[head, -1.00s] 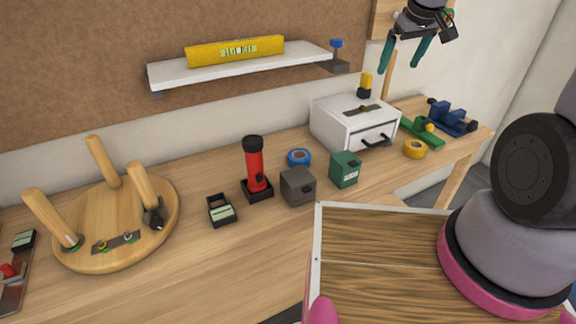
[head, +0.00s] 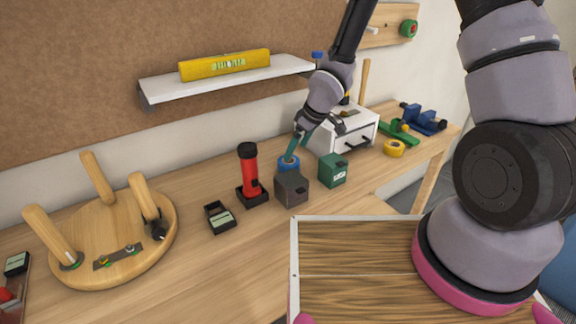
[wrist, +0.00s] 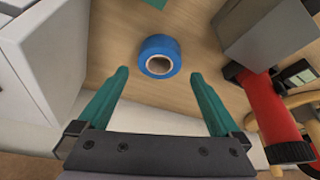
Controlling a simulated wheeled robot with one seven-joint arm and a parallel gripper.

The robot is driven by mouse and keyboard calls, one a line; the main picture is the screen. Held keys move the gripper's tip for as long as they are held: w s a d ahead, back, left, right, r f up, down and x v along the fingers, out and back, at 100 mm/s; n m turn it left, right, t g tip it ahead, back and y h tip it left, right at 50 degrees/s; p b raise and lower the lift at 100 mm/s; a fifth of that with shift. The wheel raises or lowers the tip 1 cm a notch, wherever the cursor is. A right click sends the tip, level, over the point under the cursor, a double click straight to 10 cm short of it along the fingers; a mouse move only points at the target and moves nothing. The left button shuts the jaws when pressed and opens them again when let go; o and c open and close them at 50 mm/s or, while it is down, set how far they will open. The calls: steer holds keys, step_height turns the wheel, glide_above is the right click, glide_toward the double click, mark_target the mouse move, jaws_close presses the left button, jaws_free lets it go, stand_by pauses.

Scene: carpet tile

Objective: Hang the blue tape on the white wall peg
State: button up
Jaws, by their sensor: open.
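The blue tape (head: 285,168) lies flat on the workbench between the red flashlight and the white drawer box, partly hidden by a finger in the head view. In the wrist view the blue tape (wrist: 160,44) shows whole, its hole facing up. My gripper (head: 296,146) reaches down over the tape. In the wrist view my gripper (wrist: 160,76) has its teal fingers spread and empty, with the tape just beyond and between the tips. The white peg (head: 372,30) sticks out of a wooden wall board (head: 390,15) at upper right.
A grey box (head: 291,189), a green box (head: 332,171) and the red flashlight (head: 249,172) stand close to the tape. The white drawer box (head: 343,132) is behind. A shelf (head: 165,89) juts out above. A green roll (head: 409,28) is on the wall board.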

steer(key=x, duration=0.5)
steer(key=shift+w+a+f, duration=0.25)
steer(key=shift+a, duration=0.05)
steer(key=c, duration=1.2)
